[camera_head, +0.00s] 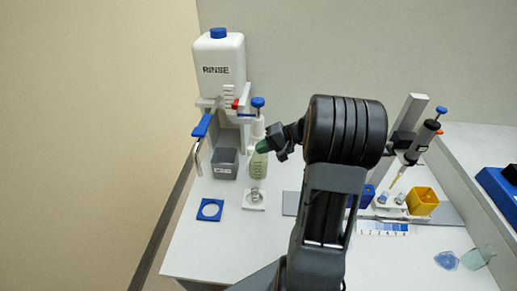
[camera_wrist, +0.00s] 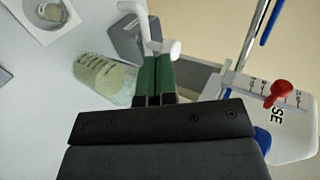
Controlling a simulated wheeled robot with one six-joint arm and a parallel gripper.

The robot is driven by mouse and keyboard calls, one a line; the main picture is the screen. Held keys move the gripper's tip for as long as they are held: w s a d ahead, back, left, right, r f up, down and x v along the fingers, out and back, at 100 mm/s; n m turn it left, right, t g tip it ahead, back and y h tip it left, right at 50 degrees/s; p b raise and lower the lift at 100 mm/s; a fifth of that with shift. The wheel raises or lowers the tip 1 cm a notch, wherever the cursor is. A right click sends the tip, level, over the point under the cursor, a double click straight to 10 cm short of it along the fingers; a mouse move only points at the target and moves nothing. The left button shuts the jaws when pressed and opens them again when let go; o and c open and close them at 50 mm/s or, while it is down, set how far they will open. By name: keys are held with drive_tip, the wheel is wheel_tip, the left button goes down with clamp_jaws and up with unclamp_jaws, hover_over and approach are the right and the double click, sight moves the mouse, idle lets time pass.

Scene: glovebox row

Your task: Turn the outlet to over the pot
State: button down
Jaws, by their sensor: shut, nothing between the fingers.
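My gripper (camera_head: 263,146) is shut and empty, its green fingertips beside the upper part of the greenish bottle (camera_head: 258,165). The fingers also show in the wrist view (camera_wrist: 157,80). A white bent piece (camera_wrist: 150,30), apparently the outlet, lies close to the fingertips there; I cannot tell whether they touch. In the head view a white upright part (camera_head: 258,128) with a blue knob stands above the bottle. A small clear pot (camera_head: 255,194) stands on a white square in front of the bottle; it shows at the top left of the wrist view (camera_wrist: 50,11).
The RINSE container (camera_head: 221,68) with a red tap (camera_head: 236,104) stands behind. A grey box (camera_head: 225,163) and a blue-handled metal rod (camera_head: 203,127) are at left. A blue square (camera_head: 202,214) lies in front. A pipette (camera_head: 418,142) and yellow box (camera_head: 423,201) stand right.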

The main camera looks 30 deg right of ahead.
drive_tip(key=d+p+v, duration=0.1)
drive_tip(key=p+v, duration=0.4)
drive_tip(key=v, duration=0.9)
drive_tip(key=w+f+n+g+y+p, duration=0.1)
drive_tip(key=w+f+n+g+p, duration=0.1)
drive_tip(key=w+n+g, duration=0.15)
drive_tip(key=w+a+r+p+x, duration=0.1)
drive_tip(key=p+x, duration=0.3)
drive_tip(key=x, duration=0.8)
drive_tip(key=shift+w+a+r, duration=0.15)
drive_tip(key=shift+w+a, duration=0.05)
drive_tip(key=shift+w, duration=0.15)
drive_tip(key=shift+a+t, duration=0.1)
drive_tip(key=shift+t, duration=0.15)
drive_tip(key=shift+m+b, duration=0.25)
drive_tip(key=shift+b, duration=0.05)
